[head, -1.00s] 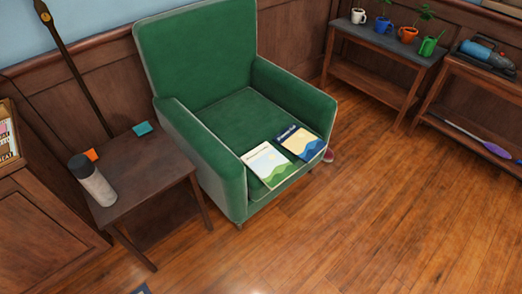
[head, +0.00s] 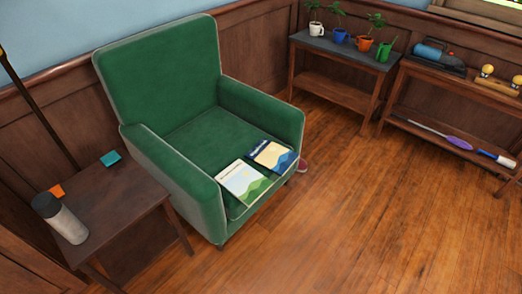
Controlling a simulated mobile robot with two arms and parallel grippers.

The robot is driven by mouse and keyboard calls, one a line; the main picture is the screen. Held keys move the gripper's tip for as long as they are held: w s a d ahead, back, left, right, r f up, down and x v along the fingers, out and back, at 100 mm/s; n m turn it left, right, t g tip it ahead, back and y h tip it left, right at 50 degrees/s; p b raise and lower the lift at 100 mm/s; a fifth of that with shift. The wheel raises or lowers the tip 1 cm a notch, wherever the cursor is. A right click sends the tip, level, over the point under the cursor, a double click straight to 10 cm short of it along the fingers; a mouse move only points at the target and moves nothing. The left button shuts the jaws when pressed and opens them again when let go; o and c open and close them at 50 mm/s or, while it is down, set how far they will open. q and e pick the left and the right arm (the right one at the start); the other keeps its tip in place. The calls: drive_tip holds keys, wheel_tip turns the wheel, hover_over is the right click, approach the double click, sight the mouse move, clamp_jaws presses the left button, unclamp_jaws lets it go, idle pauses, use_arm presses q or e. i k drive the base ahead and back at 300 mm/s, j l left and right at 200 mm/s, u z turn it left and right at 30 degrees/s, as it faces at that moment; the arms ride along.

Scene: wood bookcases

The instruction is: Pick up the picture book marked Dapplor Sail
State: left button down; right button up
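Two picture books lie flat, side by side, on the seat of the green armchair (head: 200,125). The left one is a pale cream book (head: 240,183) with green hills on its cover, near the seat's front edge. The right one is a dark blue book (head: 270,155) with a yellow and pale blue picture, close to the chair's right arm. The titles are too small to read, so I cannot tell which is Dapplor Sail. Neither of my grippers shows in the head view.
A dark side table (head: 117,205) left of the chair holds a grey bottle (head: 62,220), an orange item (head: 57,191) and a teal item (head: 110,158). A plant table (head: 335,46) and a tool shelf (head: 440,80) stand at the back right. The wood floor (head: 345,215) in front is clear.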

sight(275, 158)
drive_tip(key=i+l+u, duration=0.1)
drive_tip(key=l, duration=0.2)
drive_tip(key=i+l+u, duration=0.1)
drive_tip(key=l, duration=0.25)
drive_tip(key=i+l+u, duration=0.25)
drive_tip(key=l, duration=0.45)
drive_tip(key=i+l+u, duration=0.1)
drive_tip(key=l, duration=0.25)
drive_tip(key=i, duration=0.1)
